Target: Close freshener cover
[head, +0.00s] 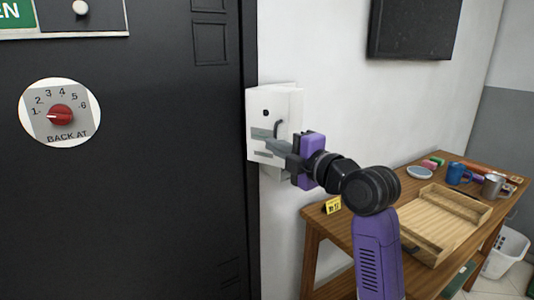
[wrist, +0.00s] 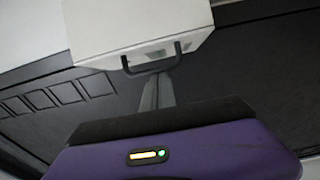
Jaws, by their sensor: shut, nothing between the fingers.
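The freshener (head: 290,103) is a white box on the white wall, just right of the black door. Its white cover (head: 259,100) faces the door side, with a dark round spot and a dark handle (head: 278,128). I cannot tell exactly how far the cover stands open. My gripper (head: 262,134) is shut and empty, with its fingertips in front of the cover beside the handle. In the wrist view the fingers (wrist: 157,92) point at the dark handle (wrist: 152,58) on the white cover (wrist: 140,25); whether they touch it is unclear.
A black door (head: 150,200) with a red dial (head: 61,115) fills the left. A wooden table (head: 333,228) at right holds a wooden tray (head: 437,220), a blue mug (head: 458,174), a grey mug (head: 492,186) and a yellow tag (head: 331,205). A white basket (head: 505,252) stands on the floor.

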